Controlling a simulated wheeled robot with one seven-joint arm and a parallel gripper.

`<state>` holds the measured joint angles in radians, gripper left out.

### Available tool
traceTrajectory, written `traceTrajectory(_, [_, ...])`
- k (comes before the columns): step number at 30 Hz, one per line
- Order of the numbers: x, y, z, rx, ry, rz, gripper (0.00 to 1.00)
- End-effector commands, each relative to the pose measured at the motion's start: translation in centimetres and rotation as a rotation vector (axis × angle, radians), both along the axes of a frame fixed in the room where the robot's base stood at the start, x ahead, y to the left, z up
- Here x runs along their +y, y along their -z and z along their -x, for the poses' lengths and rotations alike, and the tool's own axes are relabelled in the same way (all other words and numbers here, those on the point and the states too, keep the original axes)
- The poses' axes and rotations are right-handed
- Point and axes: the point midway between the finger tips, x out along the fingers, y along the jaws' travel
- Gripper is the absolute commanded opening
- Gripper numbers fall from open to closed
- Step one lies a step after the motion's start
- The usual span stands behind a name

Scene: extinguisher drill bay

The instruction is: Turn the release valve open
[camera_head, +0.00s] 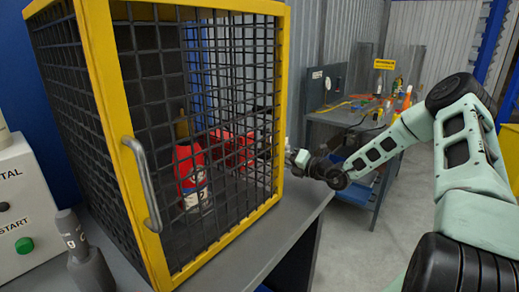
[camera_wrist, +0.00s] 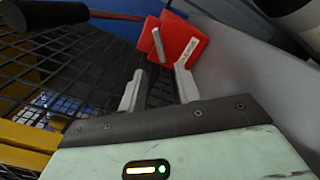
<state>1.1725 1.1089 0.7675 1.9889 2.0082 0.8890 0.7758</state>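A red block-shaped part (camera_wrist: 183,40) with a grey pin shows just beyond my fingertips in the wrist view; I cannot tell for sure that it is the release valve. A red bar with a black round handle (camera_wrist: 38,14) runs to its left. In the head view a red part (camera_head: 232,149) shows through the cage mesh, behind a red extinguisher (camera_head: 190,175). My gripper (camera_wrist: 160,84) is open, its two pale fingers apart, with a dark strip visible between them. In the head view my gripper (camera_head: 298,157) is at the cage's right side, its tips partly hidden.
The yellow-framed mesh cage (camera_head: 281,110) stands on a grey bench (camera_head: 290,225), close beside my gripper. A control box (camera_head: 25,205) with a green button is at the left. A cluttered workbench (camera_head: 345,118) stands behind. The floor at right is clear.

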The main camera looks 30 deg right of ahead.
Motion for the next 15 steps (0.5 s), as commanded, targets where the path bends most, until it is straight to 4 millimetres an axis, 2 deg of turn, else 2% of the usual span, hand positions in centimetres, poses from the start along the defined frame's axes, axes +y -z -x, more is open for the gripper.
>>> traceTrajectory(6, [1.7,-0.1,-4.4,-0.002,-0.003,0.000,0.33])
traceTrajectory(15, [3.1,0.0,-8.2,0.001,-0.001,0.000,0.33])
